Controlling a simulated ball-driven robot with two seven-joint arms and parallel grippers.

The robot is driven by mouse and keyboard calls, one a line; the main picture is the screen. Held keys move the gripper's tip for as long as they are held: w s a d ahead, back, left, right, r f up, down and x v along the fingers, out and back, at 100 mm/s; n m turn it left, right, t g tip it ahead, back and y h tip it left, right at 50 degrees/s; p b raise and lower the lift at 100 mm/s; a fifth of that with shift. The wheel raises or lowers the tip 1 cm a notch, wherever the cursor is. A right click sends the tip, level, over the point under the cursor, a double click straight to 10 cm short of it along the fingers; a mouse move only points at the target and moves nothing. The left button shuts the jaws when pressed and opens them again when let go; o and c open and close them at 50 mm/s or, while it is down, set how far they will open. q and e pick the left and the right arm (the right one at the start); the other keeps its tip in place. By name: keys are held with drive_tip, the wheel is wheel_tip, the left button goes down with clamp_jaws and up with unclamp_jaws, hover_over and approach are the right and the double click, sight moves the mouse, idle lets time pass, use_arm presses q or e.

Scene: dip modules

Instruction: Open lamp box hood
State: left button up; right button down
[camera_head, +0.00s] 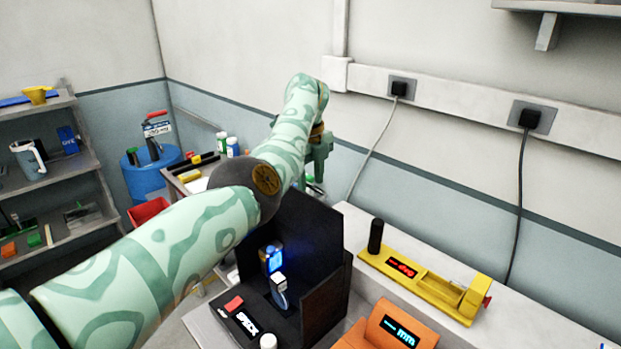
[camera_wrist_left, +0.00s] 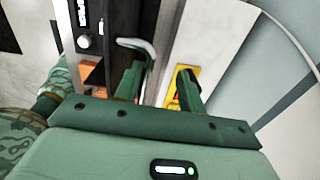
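The lamp box (camera_head: 318,240) is a black box on the bench in the middle of the head view. A blue light glows inside it, beside a small bottle-like item. Its dark panels stand upright at the back and right; I cannot tell which part is the hood. In the left wrist view a pale bent handle (camera_wrist_left: 140,46) sticks out along the black box (camera_wrist_left: 116,40). My left gripper (camera_wrist_left: 158,80) is open, one finger close by the handle; contact is unclear. In the head view my left gripper (camera_head: 319,152) is beyond the box, partly hidden by my arm. My right gripper is not in view.
A yellow device (camera_head: 425,283) with a black post stands right of the box. An orange device (camera_head: 390,330) with a display is in front of it. A wall rail with sockets and cables runs behind. Shelves (camera_head: 45,170) and a blue drum (camera_head: 150,178) stand at left.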

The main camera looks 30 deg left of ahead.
use_arm(q)
drive_tip(key=shift+a+r, duration=0.1)
drive_tip(key=shift+r, duration=0.05)
drive_tip(key=shift+r, duration=0.1)
wheel_tip(320, 180, up, 16)
drive_tip(key=p, duration=0.7)
drive_tip(key=shift+s, duration=0.4)
drive_tip(key=shift+a, duration=0.15)
